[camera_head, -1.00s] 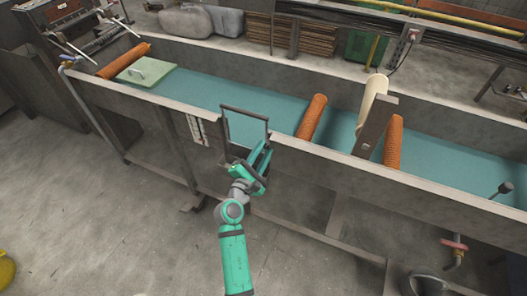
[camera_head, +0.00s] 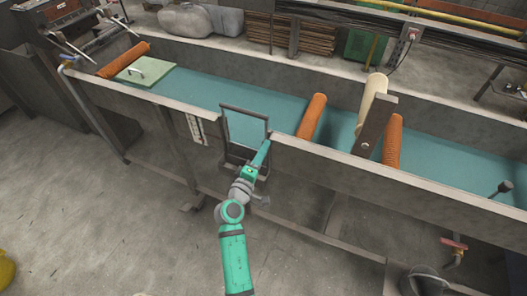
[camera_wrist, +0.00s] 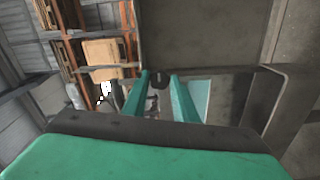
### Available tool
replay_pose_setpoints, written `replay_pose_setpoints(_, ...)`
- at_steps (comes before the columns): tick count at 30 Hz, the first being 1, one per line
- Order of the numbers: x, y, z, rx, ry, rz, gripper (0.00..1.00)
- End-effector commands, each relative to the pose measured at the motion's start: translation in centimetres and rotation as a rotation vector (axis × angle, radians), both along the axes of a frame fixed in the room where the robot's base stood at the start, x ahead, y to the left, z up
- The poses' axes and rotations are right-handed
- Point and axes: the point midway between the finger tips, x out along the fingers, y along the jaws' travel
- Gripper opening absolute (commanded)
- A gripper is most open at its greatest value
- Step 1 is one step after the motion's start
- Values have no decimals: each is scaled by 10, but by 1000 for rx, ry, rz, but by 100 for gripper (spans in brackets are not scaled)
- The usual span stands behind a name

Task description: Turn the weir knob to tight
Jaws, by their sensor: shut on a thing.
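The weir is a dark metal frame (camera_head: 240,107) set in a gap in the near wall of the long water tank. My gripper (camera_head: 266,146) reaches up to the right side of this frame. In the wrist view, a small dark round knob (camera_wrist: 160,80) sits between the tips of my two teal fingers, in front of a dark plate. My gripper is shut on the knob. The fingers hide its sides, and I see no tight or loose marking. In the head view the knob is hidden behind my gripper.
The tank wall (camera_head: 345,166) runs on both sides of the weir. Orange mesh tubes (camera_head: 311,117) and a green board (camera_head: 146,71) lie in the tank. A red-handled valve (camera_head: 454,244) and a bucket (camera_head: 425,281) stand at lower right.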

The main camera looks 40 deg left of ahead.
Motion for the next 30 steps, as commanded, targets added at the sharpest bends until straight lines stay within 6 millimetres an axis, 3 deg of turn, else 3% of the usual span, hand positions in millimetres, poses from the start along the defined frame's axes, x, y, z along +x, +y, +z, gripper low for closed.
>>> replay_pose_setpoints(30, -2, 5, -2, 937, 227, 5, 3)
